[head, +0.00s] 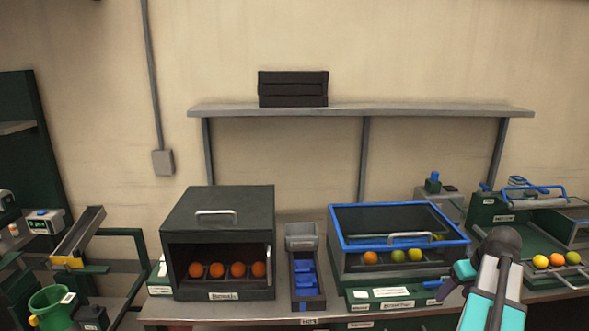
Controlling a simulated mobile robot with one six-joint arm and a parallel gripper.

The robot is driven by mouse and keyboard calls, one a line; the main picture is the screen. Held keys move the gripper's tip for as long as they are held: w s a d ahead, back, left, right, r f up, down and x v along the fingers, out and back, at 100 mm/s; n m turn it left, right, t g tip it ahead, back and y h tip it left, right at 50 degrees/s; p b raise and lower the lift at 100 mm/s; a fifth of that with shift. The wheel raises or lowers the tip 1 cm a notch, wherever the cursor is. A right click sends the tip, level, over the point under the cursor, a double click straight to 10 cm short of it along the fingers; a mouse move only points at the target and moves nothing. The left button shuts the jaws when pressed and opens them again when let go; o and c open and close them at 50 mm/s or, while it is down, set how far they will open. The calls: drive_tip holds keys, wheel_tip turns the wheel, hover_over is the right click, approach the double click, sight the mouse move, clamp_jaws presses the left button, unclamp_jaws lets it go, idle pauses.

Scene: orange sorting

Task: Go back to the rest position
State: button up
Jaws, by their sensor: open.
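My arm rises at the lower right, teal and white with a dark joint. My gripper (450,286) is small at its end, pointing down and left, in front of the right part of the blue-framed case (336,236). Its jaws are open, and I see nothing held between them. The dark box (218,206) on the left has an open front with a row of several oranges (238,270) inside. The blue-framed case holds one orange (370,258) and two green fruits (407,256).
A narrow bin with blue parts (305,278) stands between box and case. A green tray unit (500,212) with several fruits is at the right. A wall shelf (420,111) bears a black crate (293,88). A green bucket (50,306) and sloped chute (79,236) are at the left.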

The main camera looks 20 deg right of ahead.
drive_tip(key=w+a+f+n+g+y, duration=0.2)
drive_tip(key=w+a+f, duration=0.3)
drive_tip(key=a+f, duration=0.6)
drive_tip(key=w+a+f+n+g+y, duration=0.15)
drive_tip(key=w+a+f, duration=0.35)
drive_tip(key=a+f, duration=0.6)
drive_tip(key=s+a+f+n+g+b, duration=0.1)
drive_tip(key=s+a+f+g, duration=0.1)
drive_tip(key=a+f, duration=0.55)
drive_tip(key=s+a+f+n+g, duration=0.1)
drive_tip(key=s+a+f, duration=0.25)
drive_tip(key=a, duration=0.75)
drive_tip(key=s+a+f+m+g+h, duration=0.1)
drive_tip(key=s+a+f, duration=0.4)
drive_tip(key=s+f, duration=0.3)
drive_tip(key=s+a+f+m+g+h, duration=0.2)
drive_tip(key=s+a+f, duration=0.4)
drive_tip(key=s, duration=0.5)
drive_tip(key=shift+s+f+b, duration=0.15)
drive_tip(key=shift+f+b, duration=0.2)
drive_tip(key=shift+f, duration=0.7)
drive_tip(key=shift+a+g, duration=0.15)
drive_tip(key=shift+g, duration=0.1)
